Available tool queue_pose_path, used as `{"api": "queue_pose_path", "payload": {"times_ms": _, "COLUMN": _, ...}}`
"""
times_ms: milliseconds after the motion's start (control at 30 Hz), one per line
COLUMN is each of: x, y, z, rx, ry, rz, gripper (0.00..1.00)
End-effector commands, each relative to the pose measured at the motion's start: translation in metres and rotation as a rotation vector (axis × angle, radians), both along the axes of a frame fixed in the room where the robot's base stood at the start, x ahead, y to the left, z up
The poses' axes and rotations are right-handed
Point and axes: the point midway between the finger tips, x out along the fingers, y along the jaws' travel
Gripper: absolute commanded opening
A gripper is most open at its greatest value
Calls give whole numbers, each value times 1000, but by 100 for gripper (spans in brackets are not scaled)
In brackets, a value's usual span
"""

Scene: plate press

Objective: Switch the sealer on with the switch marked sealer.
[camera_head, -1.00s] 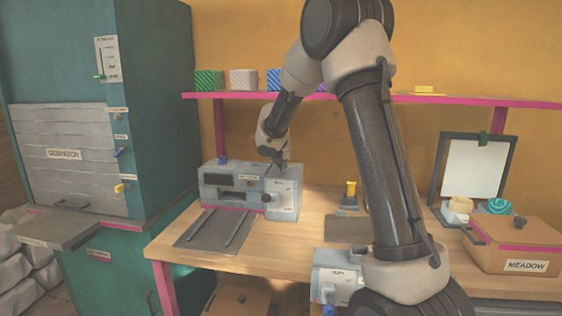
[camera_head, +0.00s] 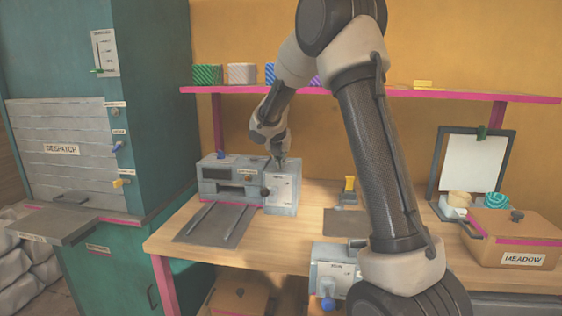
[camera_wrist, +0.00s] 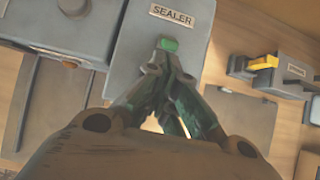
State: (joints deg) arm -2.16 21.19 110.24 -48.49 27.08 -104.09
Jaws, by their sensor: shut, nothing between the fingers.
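The grey sealer machine (camera_head: 282,192) stands on the wooden bench, and its top fills the middle of the wrist view (camera_wrist: 197,75). A white label reading SEALER (camera_wrist: 172,15) is on that top. A small green switch piece (camera_wrist: 169,44) sits just below the label in the wrist view. My gripper (camera_wrist: 164,62) is shut and empty, its tips right at the green piece; I cannot tell whether they touch it. In the head view my gripper (camera_head: 281,160) is over the right part of the machine and hides the switch.
A small device with a yellow lever (camera_wrist: 263,62) stands to the right. A pink-edged shelf (camera_head: 440,95) with several patterned blocks runs above the bench.

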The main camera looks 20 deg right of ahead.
Motion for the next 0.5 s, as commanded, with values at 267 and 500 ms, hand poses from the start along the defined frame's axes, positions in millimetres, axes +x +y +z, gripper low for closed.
{"api": "queue_pose_path", "payload": {"times_ms": 267, "x": 1, "y": -1, "z": 2, "rx": 19, "ry": 27, "rz": -1, "gripper": 0}}
{"api": "queue_pose_path", "payload": {"times_ms": 500, "x": 2, "y": -1, "z": 4, "rx": 37, "ry": 54, "rz": -1, "gripper": 0}}
